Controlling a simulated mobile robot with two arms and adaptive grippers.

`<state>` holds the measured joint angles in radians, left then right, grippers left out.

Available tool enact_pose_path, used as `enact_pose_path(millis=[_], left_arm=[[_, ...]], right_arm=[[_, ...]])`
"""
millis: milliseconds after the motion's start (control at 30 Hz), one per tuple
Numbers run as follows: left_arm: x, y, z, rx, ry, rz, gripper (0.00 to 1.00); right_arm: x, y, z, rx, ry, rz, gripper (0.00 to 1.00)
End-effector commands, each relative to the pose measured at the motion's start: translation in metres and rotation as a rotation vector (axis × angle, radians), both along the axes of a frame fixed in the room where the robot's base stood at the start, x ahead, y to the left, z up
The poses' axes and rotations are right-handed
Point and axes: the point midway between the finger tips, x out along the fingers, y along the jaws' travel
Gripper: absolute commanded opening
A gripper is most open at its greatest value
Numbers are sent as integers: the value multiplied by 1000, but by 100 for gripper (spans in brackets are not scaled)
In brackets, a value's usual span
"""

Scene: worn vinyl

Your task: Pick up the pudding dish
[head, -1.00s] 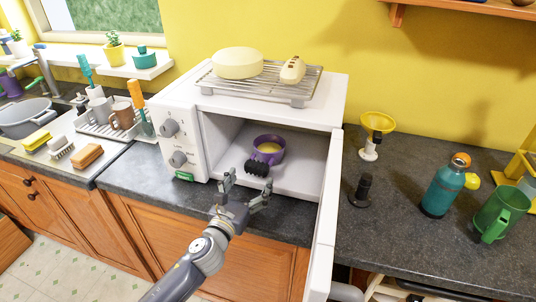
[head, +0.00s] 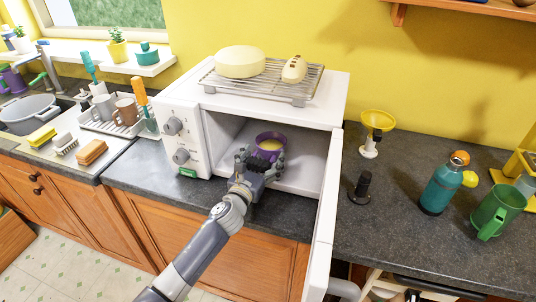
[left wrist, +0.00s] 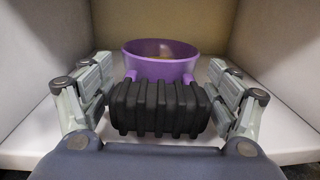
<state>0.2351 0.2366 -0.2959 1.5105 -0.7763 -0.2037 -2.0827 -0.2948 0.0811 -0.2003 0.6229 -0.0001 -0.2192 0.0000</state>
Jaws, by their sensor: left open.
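The pudding dish is a small purple bowl (head: 271,142) with yellow contents, standing inside the open white microwave (head: 290,175). In the left wrist view the purple bowl (left wrist: 160,62) has a thick black ribbed handle (left wrist: 158,108) that points toward me. My left gripper (head: 260,158) reaches into the microwave opening at the front of the dish. In the left wrist view its two open fingers (left wrist: 158,88) stand on either side of the black handle, with small gaps. My right gripper is not in view.
The microwave door (head: 328,220) is swung open on the right. A wire rack (head: 262,82) with a cream round item and a cream bread-like item lies on top.

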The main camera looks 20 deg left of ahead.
Motion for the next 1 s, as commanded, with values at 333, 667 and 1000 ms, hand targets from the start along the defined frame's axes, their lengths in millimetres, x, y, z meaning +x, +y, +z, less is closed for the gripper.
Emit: enact_pose_path(millis=[333, 667, 1000], left_arm=[[0, 0, 0, 0, 0, 0, 30], [0, 0, 3, 0, -5, -1, 15], [0, 0, 28, 3, -9, -2, 15]], right_arm=[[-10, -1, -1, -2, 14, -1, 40], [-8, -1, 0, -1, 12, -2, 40], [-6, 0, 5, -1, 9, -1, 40]])
